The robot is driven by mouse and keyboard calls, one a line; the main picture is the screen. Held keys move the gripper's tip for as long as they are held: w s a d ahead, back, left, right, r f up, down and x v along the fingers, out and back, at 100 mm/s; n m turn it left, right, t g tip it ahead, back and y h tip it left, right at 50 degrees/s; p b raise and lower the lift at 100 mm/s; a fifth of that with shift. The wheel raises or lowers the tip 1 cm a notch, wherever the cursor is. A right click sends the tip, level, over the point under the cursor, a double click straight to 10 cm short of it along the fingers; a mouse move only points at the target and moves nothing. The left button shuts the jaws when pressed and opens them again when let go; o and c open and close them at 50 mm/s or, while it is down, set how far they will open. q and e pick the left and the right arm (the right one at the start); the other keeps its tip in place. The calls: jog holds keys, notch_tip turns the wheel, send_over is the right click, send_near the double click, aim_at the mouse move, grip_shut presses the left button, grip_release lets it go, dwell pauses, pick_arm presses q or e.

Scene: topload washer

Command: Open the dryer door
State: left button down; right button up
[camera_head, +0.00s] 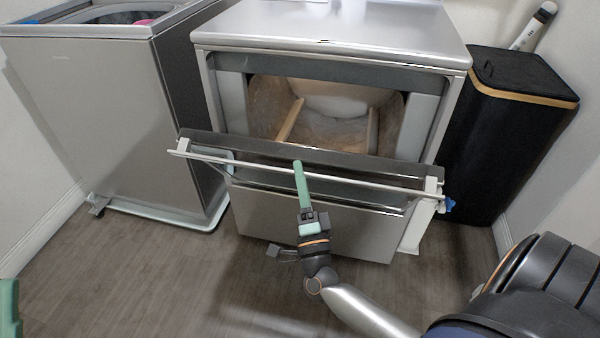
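The dryer (330,30) stands in the middle with a grey metal top. Its door (375,168) is tilted down and outward, so the upper front is open and the drum (335,100) shows inside. A long pale bar handle (240,163) runs across the door's outer side. My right gripper (300,175) lies over the middle of this bar, its green fingers pointing toward the door. The fingers overlap in this view, so whether they grip the bar is not clear. A green part of my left gripper (9,308) shows at the lower left edge, mostly cut off.
A topload washer (90,95) stands close on the left with its top open. A black bin (515,130) with a tan band stands close on the right, and a white cylindrical object (533,27) is behind it. The wooden floor (170,270) in front is mostly clear.

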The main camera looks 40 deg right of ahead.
jog(key=b+v, duration=0.3)
jog(key=v, duration=1)
jog(key=shift+w+f, duration=0.2)
jog(key=shift+f, duration=0.1)
dwell(0.4)
jog(key=shift+d, duration=0.1)
jog(key=shift+c, duration=0.2)
